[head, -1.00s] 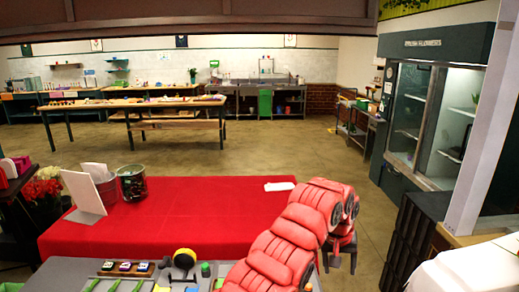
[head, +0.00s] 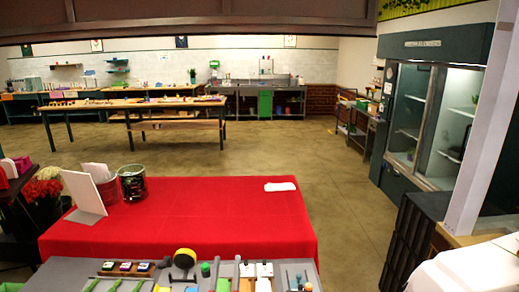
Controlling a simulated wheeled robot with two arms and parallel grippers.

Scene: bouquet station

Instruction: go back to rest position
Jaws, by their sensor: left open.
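Neither of my grippers shows in the head view now, and no part of my arms is clear in it. The red-covered table (head: 215,215) stands in front of me, its top unobstructed by any arm. The grey work surface (head: 62,272) with tools lies along the bottom edge of the view.
On the red table stand a white card (head: 83,192), a dark-patterned tin (head: 132,184) and a folded white cloth (head: 280,186). A black-and-yellow round tool (head: 185,258) and stamp-like blocks (head: 122,267) lie nearer. Flowers (head: 42,185) stand left.

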